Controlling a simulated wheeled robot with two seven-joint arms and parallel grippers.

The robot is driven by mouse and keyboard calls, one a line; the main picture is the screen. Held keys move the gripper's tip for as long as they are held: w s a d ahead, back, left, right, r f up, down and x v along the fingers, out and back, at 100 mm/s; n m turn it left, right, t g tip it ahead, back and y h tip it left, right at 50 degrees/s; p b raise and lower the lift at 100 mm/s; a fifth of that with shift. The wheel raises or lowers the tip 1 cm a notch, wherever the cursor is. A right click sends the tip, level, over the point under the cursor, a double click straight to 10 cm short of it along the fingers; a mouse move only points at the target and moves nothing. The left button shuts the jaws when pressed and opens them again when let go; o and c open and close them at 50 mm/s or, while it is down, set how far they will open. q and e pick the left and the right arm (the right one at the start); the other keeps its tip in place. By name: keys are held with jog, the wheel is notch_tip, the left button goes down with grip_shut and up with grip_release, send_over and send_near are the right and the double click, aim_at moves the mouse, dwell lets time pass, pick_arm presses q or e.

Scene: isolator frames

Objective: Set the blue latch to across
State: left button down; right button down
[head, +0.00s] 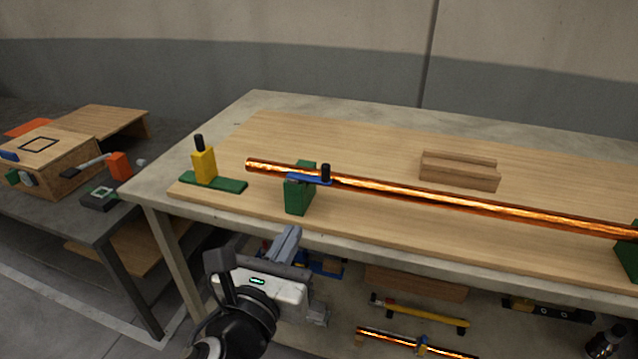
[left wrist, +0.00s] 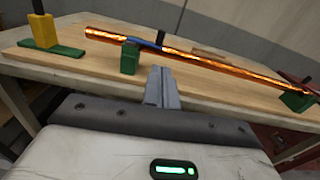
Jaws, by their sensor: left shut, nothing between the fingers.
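The blue latch (head: 309,180) is a short bar with a black knob (head: 325,172) at its right end. It sits on top of a green block (head: 299,196) and lies over the copper pipe (head: 450,199), which rests on the block. In the left wrist view the latch (left wrist: 146,44) shows small above the green block (left wrist: 130,60). My left gripper (head: 288,238) is shut and empty, in front of the table edge, below and apart from the latch. Its closed fingers also show in the left wrist view (left wrist: 162,85). My right gripper is not in view.
A yellow block with a black handle (head: 203,165) stands on a green base (head: 222,184) left of the latch. A wooden block (head: 459,172) lies behind the pipe. A lower shelf holds tools (head: 420,314). A side table with boxes (head: 55,160) stands at left.

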pick_arm(q)
jog(key=shift+r, duration=0.15)
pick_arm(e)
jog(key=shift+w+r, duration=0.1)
pick_arm(q)
jog(key=shift+w, duration=0.15)
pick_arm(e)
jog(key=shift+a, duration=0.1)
pick_arm(q)
send_near(324, 173)
jog(key=x, duration=0.5)
jog(key=shift+w+d, duration=0.2)
jog(key=shift+w, duration=0.1)
jog(key=shift+w+d, duration=0.1)
jog(key=shift+w, duration=0.4)
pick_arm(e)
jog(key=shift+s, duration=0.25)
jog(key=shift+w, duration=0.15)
pick_arm(q)
jog(key=shift+p, duration=0.3)
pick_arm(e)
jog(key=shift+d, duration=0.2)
